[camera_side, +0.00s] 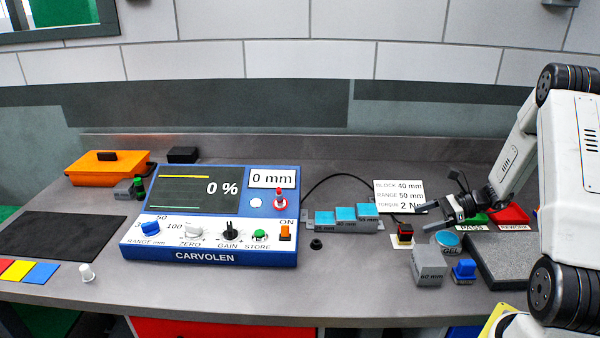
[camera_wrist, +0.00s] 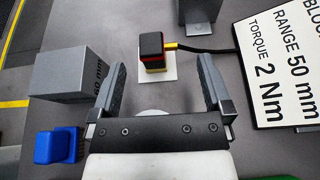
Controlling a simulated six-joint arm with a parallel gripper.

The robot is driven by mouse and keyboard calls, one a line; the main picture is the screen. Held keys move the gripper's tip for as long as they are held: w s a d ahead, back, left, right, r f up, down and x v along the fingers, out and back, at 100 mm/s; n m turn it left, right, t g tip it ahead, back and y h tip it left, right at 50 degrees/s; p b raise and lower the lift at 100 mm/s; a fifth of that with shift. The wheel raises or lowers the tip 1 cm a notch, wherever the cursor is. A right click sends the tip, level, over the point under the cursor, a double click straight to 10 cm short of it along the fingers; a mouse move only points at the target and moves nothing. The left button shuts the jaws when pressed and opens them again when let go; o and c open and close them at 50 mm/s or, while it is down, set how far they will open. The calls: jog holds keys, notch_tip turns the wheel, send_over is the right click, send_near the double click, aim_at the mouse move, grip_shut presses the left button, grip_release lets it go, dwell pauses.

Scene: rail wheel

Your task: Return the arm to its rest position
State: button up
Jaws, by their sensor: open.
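My arm reaches in from the right in the side view. My gripper (camera_side: 428,218) is above the right part of the bench, near a black, red and yellow probe block (camera_side: 404,234) on a white square. In the wrist view my gripper (camera_wrist: 162,84) has its two fingers spread wide, with nothing between them. The same probe block (camera_wrist: 151,50) stands beyond the fingertips, apart from them. A grey 60 mm block (camera_wrist: 72,75) lies left of the fingers, and a blue-knobbed piece (camera_wrist: 50,146) is below it.
A sign card (camera_side: 398,195) stands behind the gripper. Blocks with blue tops (camera_side: 340,216) sit left of it. A dark grey slab (camera_side: 508,258) and green and red trays (camera_side: 508,215) are close on the right. The CARVOLEN console (camera_side: 210,256) fills the bench's middle left.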

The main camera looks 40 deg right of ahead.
jog(key=shift+a, duration=0.1)
dwell(0.3)
jog(key=n, duration=0.1)
jog(key=a+n+g, duration=0.1)
jog(key=n+g+h, duration=0.1)
jog(key=shift+w+a+r, duration=0.25)
jog(key=shift+a+r, duration=0.05)
jog(key=s+a+r+n+g+h, duration=0.1)
jog(key=a+n+h, duration=0.3)
jog(key=a+n, duration=0.7)
jog(key=s+a+r+n+g+h, duration=0.2)
jog(key=a+n+g+h, duration=0.2)
jog(key=a+n, duration=0.7)
jog(key=shift+a+r+n+h, duration=0.2)
jog(key=shift+a+n+h, duration=0.1)
jog(key=shift+n, duration=0.7)
